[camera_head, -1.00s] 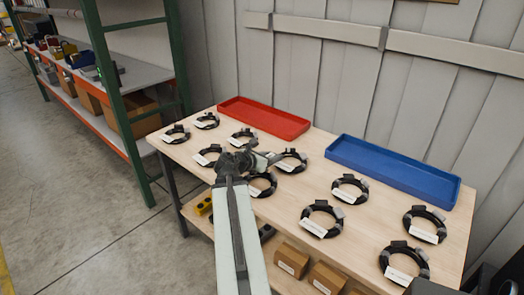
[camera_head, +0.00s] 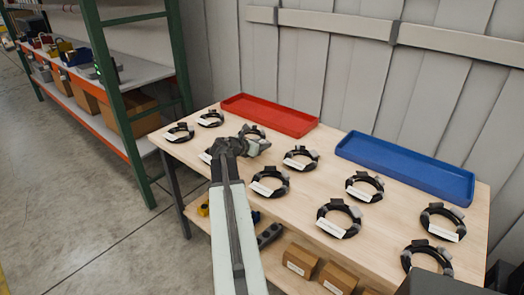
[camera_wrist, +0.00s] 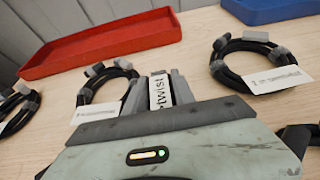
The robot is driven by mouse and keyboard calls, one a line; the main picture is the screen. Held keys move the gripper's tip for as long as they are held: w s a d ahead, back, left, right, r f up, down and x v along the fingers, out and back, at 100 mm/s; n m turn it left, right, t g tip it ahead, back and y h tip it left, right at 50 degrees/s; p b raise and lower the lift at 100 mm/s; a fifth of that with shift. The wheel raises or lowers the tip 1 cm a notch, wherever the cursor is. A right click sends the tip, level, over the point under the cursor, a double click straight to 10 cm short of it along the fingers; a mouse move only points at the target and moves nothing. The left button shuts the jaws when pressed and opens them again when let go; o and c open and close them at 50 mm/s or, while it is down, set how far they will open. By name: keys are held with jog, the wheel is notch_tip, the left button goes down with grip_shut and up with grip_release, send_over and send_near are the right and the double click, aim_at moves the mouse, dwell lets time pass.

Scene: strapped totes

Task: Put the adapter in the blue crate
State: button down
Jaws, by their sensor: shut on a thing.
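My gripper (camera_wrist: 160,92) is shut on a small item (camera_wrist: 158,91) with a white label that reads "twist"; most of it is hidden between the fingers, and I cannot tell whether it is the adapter. In the head view my gripper (camera_head: 262,146) is over the table, in front of a black coil (camera_head: 253,132) with a tag. The blue crate (camera_head: 405,166) is a shallow tray at the table's back right, to the right of my gripper and apart from it. Its corner shows at the wrist view's top right (camera_wrist: 268,12).
A red tray (camera_head: 270,115) stands at the back left. Several tagged black coils lie on the wooden table (camera_head: 310,190), including ones at left (camera_head: 179,133), middle (camera_head: 301,158) and right (camera_head: 443,221). A plank wall stands behind. Cardboard boxes (camera_head: 301,262) sit on a lower shelf.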

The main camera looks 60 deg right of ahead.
notch_tip(320, 180, down, 3)
jog(key=shift+s+r+b, duration=0.1)
jog(key=shift+r+b, duration=0.1)
jog(key=shift+b, duration=0.5)
jog(key=shift+r, duration=0.2)
jog(key=shift+f, duration=0.1)
jog(key=c, duration=1.3)
grip_release()
